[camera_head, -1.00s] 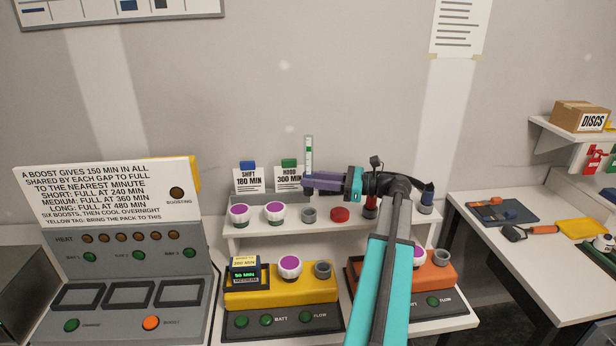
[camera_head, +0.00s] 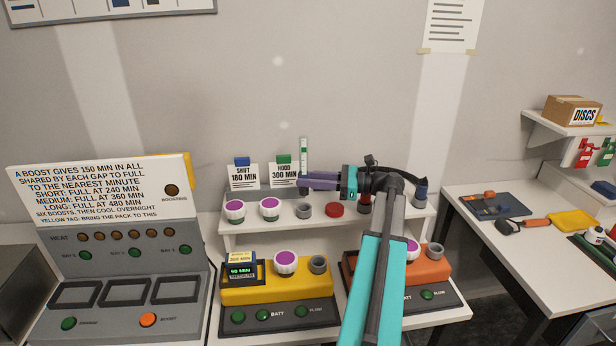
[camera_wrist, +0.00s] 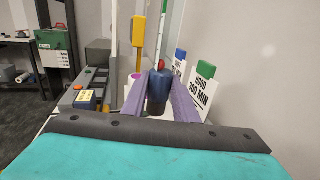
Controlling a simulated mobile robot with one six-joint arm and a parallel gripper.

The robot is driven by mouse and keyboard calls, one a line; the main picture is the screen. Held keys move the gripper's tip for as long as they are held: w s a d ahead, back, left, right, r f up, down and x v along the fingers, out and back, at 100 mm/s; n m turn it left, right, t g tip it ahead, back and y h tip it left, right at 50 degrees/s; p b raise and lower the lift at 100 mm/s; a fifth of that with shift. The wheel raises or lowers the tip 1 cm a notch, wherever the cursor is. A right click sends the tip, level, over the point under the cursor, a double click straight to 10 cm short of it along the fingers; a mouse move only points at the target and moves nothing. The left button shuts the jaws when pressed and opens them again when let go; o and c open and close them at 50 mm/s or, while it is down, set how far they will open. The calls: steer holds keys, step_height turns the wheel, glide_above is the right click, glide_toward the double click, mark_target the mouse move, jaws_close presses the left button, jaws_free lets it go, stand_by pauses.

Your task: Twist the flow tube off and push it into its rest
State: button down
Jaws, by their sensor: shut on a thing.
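My gripper (camera_head: 306,182), with purple fingers, is shut on the flow tube (camera_head: 304,150), an upright clear tube with a green mark. Its upper part stands above the fingers in the head view. In the wrist view the fingers close around its dark blue lower body (camera_wrist: 158,92). Below the gripper in the head picture is an empty-looking grey ring (camera_head: 304,211) on the white shelf. I cannot tell how far apart they are. Similar grey rings sit on the yellow unit (camera_head: 318,264) and the orange unit (camera_head: 435,251). Which ring is the rest is not marked.
Purple-topped knobs (camera_head: 270,208) and a red button (camera_head: 335,209) stand beside the ring on the shelf. The signs SHIFT 180 MIN (camera_head: 243,177) and HOOD 300 MIN (camera_head: 284,175) stand behind.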

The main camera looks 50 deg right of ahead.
mark_target(308, 192)
steer(key=shift+f, duration=2.3)
steer(key=shift+f, duration=0.1)
stand_by(0.4)
steer(key=shift+f+p, duration=0.7)
steer(key=shift+f, duration=0.65)
stand_by(2.3)
steer(key=c, duration=1.3)
jaws_free()
steer(key=shift+a+f, duration=0.1)
steer(key=shift+c, duration=0.2)
steer(key=shift+s, duration=0.1)
steer(key=shift+r, duration=0.25)
steer(key=shift+r+p, duration=1.1)
steer(key=shift+r, duration=0.1)
steer(key=shift+r, duration=0.15)
